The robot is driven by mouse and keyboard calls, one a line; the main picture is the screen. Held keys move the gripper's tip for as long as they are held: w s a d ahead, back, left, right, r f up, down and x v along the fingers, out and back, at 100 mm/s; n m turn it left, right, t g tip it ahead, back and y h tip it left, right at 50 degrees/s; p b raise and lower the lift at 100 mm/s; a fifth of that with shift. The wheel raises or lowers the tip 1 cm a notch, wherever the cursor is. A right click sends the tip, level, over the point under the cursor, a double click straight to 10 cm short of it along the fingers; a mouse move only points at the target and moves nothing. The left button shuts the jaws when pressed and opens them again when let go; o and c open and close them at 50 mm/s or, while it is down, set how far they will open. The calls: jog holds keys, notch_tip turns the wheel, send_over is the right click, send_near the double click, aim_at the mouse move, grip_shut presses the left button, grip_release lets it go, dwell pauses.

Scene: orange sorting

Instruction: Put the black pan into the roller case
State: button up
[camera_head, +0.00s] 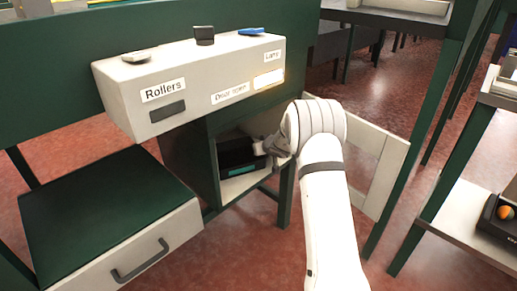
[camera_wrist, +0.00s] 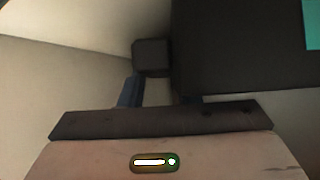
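A black open box with a teal patch (camera_head: 238,157), possibly the black pan, sits inside the open dark green cabinet. Its dark side fills the upper right of the wrist view (camera_wrist: 235,50). My gripper (camera_head: 264,147) reaches into the cabinet at the box's right end. In the wrist view, parts of two dark fingers (camera_wrist: 160,92) show with a pale gap between them. A small dark block (camera_wrist: 152,57) lies beyond them, against the box's edge. Whether the fingers hold the box's wall is hidden. A white case labelled "Rollers" (camera_head: 118,92) is above the cabinet.
The cabinet's pale door (camera_head: 370,165) stands open to the right of my arm. A drawer with a handle (camera_head: 165,235) juts out at lower left. A black object (camera_head: 204,35) and a blue one (camera_head: 251,31) lie on the white case. A shelf (camera_head: 465,215) stands at right.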

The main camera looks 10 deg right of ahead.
jog(key=o, duration=0.4)
jog(key=shift+o, duration=0.2)
jog(key=shift+r, duration=0.1)
jog(key=shift+r+p, duration=0.15)
jog(key=shift+p, duration=0.2)
jog(key=v, duration=1.2)
jog(key=s+a+r+n+g+y, duration=0.15)
jog(key=s+a+r, duration=0.3)
jog(key=s, duration=0.45)
jog(key=s+a+r+m+g+y, duration=0.1)
jog(key=s+a+r+g+y, duration=0.15)
jog(key=s+a, duration=0.55)
jog(key=s+d+f+m+g+h, duration=0.1)
jog(key=s+d+g+h, duration=0.2)
jog(key=s, duration=0.9)
jog(key=s+d+f+m+g+h, duration=0.1)
jog(key=s+d, duration=0.4)
jog(key=s, duration=0.8)
jog(key=m+g+h, duration=0.1)
jog(key=h, duration=0.1)
jog(key=shift+d+g+h+b, duration=0.25)
jog(key=shift+g+h+b, duration=0.05)
jog(key=shift+g+b, duration=0.1)
